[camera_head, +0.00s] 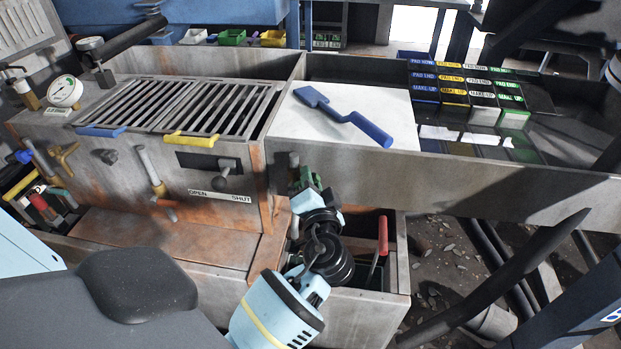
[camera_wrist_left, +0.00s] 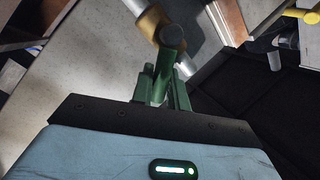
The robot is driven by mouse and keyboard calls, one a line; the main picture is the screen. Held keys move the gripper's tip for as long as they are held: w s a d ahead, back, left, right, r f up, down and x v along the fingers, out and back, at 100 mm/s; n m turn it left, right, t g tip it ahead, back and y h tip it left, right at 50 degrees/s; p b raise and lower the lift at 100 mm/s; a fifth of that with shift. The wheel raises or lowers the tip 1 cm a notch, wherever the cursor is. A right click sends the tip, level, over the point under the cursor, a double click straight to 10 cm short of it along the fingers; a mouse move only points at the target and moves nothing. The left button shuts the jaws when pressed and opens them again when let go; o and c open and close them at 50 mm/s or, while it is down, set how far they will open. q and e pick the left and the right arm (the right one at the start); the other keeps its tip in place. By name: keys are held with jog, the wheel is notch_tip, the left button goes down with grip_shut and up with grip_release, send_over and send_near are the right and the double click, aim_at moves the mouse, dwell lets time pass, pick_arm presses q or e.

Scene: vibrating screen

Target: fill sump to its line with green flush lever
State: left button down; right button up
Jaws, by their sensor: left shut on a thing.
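My left gripper (camera_head: 306,184) is at the front of the machine, just below the white plate. In the left wrist view it (camera_wrist_left: 166,88) is shut on the green flush lever (camera_wrist_left: 170,42), which sits on a brass fitting of a silver pipe. In the head view my wrist hides most of the lever. The open box below, seemingly the sump (camera_head: 401,255), has a dark interior with a red handle standing in it. I cannot make out its fill line or liquid level. My right gripper is not in view.
Slatted screens (camera_head: 205,105) with blue and yellow handles lie at the left. A blue scoop (camera_head: 345,115) rests on the white plate (camera_head: 300,125). Labelled blocks (camera_head: 470,90) stand in the right trough. A pressure gauge (camera_head: 65,91) stands at far left.

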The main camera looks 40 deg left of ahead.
pick_arm(q)
jog(key=shift+d+f+m, duration=0.1)
jog(key=shift+f+m, duration=0.25)
jog(key=shift+m, duration=0.35)
jog(key=shift+w+d+f+m+t+y+b, duration=0.15)
jog(key=shift+f+m+t+b, duration=0.15)
jog(key=shift+m, duration=0.25)
jog(key=shift+d+f+m+t+y+b, duration=0.15)
jog(key=shift+m+t+b, duration=0.1)
jog(key=shift+m, duration=0.3)
jog(key=shift+f+m+t+b, duration=0.25)
jog(key=shift+f+m+t, duration=0.1)
jog(key=shift+m, duration=0.6)
jog(key=shift+f+m+t+b, duration=0.2)
jog(key=shift+f+m, duration=0.15)
jog(key=shift+m, duration=0.6)
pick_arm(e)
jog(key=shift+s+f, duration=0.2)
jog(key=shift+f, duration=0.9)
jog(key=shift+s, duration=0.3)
pick_arm(q)
jog(key=c, duration=1.4)
grip_release()
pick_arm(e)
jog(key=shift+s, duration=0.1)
